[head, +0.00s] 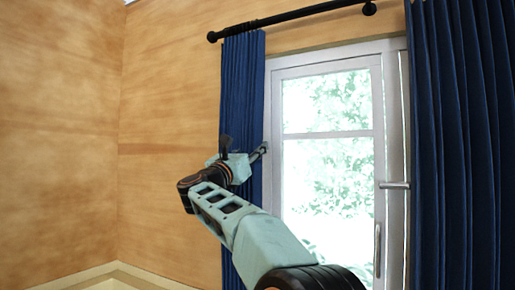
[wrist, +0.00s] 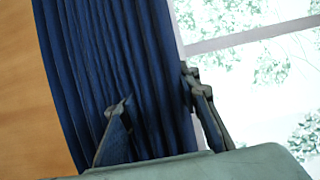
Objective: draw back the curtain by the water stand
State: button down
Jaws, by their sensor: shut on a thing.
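The left blue curtain (head: 243,85) hangs bunched in narrow folds at the left end of the black rod, left of the glazed door. My gripper (head: 255,156) is at this curtain, partly hidden by my own wrist in the head view. In the wrist view the curtain (wrist: 95,60) fills the left and middle, and my gripper (wrist: 160,100) has one finger over the folds and the other at the curtain's right edge. It is shut on the curtain's right part. No water stand shows in either view.
A second blue curtain (head: 460,140) hangs at the right. The black rod (head: 290,16) runs above. The white-framed glass door (head: 328,150) between the curtains is uncovered, with handles on its right side. A plywood wall (head: 170,90) stands at the left.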

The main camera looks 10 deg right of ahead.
jog(key=shift+r, duration=0.1)
jog(key=c, duration=1.4)
grip_release()
jog(key=shift+d, duration=0.1)
jog(key=v, duration=1.2)
